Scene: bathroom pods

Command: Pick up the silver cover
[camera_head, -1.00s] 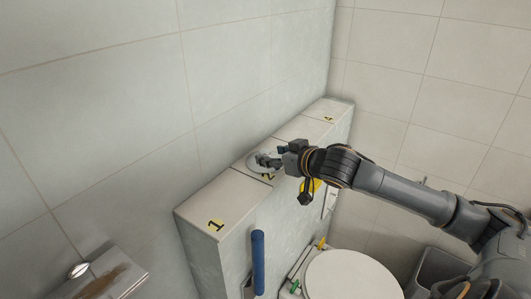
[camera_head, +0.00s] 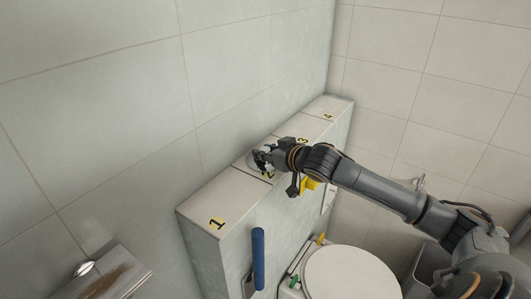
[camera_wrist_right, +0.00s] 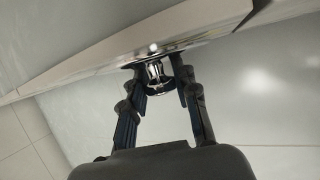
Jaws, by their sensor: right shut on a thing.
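The silver cover (camera_head: 252,162) is a round shiny piece on the ledge near the number 2 mark, mostly hidden behind my right gripper in the head view. In the right wrist view the silver cover (camera_wrist_right: 155,72) shows a shiny knob-like part between the fingers. My right gripper (camera_head: 264,158) is at the cover, with its fingers shut on it; the fingers also show in the right wrist view (camera_wrist_right: 158,75). The cover appears to be still at the ledge surface; I cannot tell whether it is lifted. My left gripper is not in view.
The tiled ledge (camera_head: 208,190) runs along the wall with number marks 1 to 4. Below it are a blue-handled tool (camera_head: 258,258), a yellow item (camera_head: 309,183) and a white toilet lid (camera_head: 350,275). A metal holder (camera_head: 100,275) is at lower left.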

